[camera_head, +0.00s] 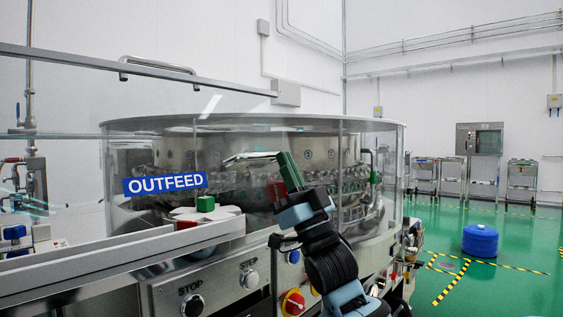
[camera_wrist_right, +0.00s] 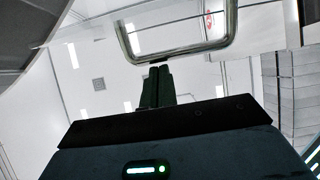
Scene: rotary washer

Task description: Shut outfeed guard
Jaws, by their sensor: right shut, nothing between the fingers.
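The clear outfeed guard carries a blue OUTFEED label (camera_head: 165,184) in front of the round washer. A metal bar (camera_head: 60,54) with a bent handle (camera_head: 158,67) runs above it at upper left; I cannot tell which panel it belongs to. A thin metal handle (camera_head: 248,157) lies just left of my right gripper's tips. My right gripper (camera_head: 287,165) points up, shut and empty. In the right wrist view its fingers (camera_wrist_right: 157,86) are together, tips close to the lower bar of a metal handle loop (camera_wrist_right: 182,54); contact is unclear. My left gripper is out of view.
Below the right gripper is a control panel with STOP buttons (camera_head: 191,305) and a red-and-yellow switch (camera_head: 293,302). A blue drum (camera_head: 480,241) stands on the green floor at right. Wheeled racks (camera_head: 521,183) line the back wall.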

